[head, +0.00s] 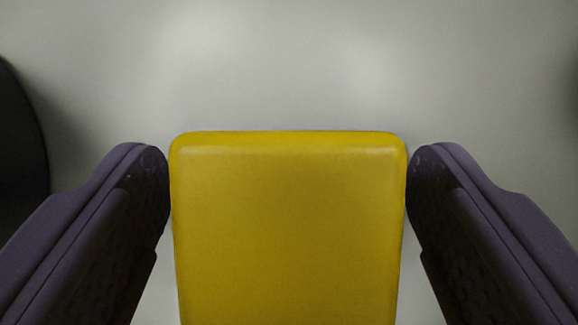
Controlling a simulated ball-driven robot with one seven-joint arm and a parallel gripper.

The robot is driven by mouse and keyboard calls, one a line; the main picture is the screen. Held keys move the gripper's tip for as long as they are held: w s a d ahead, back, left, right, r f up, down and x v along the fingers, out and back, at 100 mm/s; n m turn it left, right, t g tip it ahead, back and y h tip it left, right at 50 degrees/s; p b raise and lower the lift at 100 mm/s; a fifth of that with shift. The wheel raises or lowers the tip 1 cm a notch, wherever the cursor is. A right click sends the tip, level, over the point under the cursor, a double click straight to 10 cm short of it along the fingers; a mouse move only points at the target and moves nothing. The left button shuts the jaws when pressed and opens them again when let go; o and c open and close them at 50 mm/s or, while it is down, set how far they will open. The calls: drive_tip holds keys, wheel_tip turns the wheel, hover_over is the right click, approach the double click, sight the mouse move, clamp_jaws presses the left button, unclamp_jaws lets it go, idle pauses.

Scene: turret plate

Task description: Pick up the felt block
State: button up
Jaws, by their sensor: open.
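A yellow block (288,235) with rounded edges, which I take to be the felt block, fills the lower middle of the head view. Its near end runs out of the bottom of the picture. My gripper (288,180) is open, with one dark purple finger on each side of the block. The fingertips are level with the far part of the block and very close to its sides. I cannot tell whether they touch it. Lower down, narrow gaps show between the fingers and the block.
A pale grey surface (290,65) lies beyond the block and is clear in the middle. A dark rounded object (18,140) cuts into the left edge of the view. A faint dark patch shows at the right edge.

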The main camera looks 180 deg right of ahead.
sight(290, 228)
drive_tip(key=c, duration=1.3)
drive_tip(key=shift+o, duration=0.2)
drive_tip(key=shift+r+p, duration=0.3)
drive_tip(key=shift+r, duration=0.15)
wheel_tip(290, 228, up, 3)
drive_tip(key=shift+s+r+p, duration=0.1)
drive_tip(key=shift+s+p, duration=0.05)
drive_tip(key=shift+p, duration=0.6)
drive_tip(key=s, duration=1)
drive_tip(key=s+r+p, duration=0.1)
drive_tip(key=s, duration=0.4)
drive_tip(key=shift+s, duration=0.35)
